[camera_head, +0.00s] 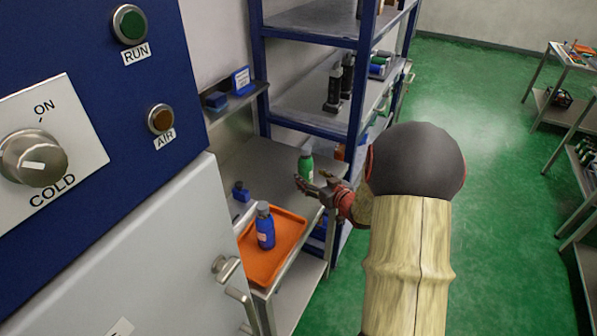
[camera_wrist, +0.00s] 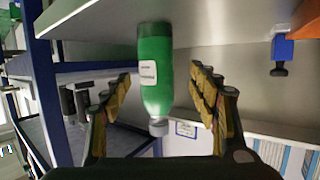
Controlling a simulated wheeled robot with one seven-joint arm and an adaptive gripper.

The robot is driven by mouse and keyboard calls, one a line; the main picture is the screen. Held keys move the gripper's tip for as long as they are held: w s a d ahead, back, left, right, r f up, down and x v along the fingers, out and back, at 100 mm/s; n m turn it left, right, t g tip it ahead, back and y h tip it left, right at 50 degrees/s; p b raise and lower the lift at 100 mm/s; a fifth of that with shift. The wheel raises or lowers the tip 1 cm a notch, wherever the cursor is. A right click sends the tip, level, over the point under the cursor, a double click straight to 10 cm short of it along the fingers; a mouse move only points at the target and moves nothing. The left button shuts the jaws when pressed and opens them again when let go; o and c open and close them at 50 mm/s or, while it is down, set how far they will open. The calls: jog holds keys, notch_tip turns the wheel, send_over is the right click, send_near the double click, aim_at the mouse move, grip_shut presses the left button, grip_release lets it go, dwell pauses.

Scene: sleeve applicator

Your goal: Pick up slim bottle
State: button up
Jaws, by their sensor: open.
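A slim green bottle (camera_head: 306,163) with a grey cap and a white label stands upright on the steel table. In the wrist view, which looks upside down, the green bottle (camera_wrist: 155,65) shows between my two fingers, with a gap on each side. My gripper (camera_head: 311,184) is open beside the bottle, and its spread fingers show in the wrist view (camera_wrist: 160,78). No contact with the bottle is visible. A second bottle, blue with a grey cap (camera_head: 265,230), stands on an orange tray nearer the camera.
The orange tray (camera_head: 284,246) lies at the table's near end. A small blue object (camera_head: 241,192) sits on the steel table (camera_head: 262,165) to the left. A blue-framed shelf (camera_head: 312,110) with dark bottles stands behind. A control cabinet (camera_head: 90,220) fills the left.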

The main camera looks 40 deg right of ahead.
aim_at(309, 173)
jog(key=b+x, duration=0.1)
jog(key=x, duration=0.1)
jog(key=b+x, duration=0.1)
jog(key=x, duration=0.2)
jog(key=shift+w+d, duration=0.2)
jog(key=shift+d, duration=0.1)
jog(key=c, duration=0.3)
jog(key=c, duration=1.1)
jog(key=shift+r, duration=0.1)
jog(key=shift+c, duration=0.5)
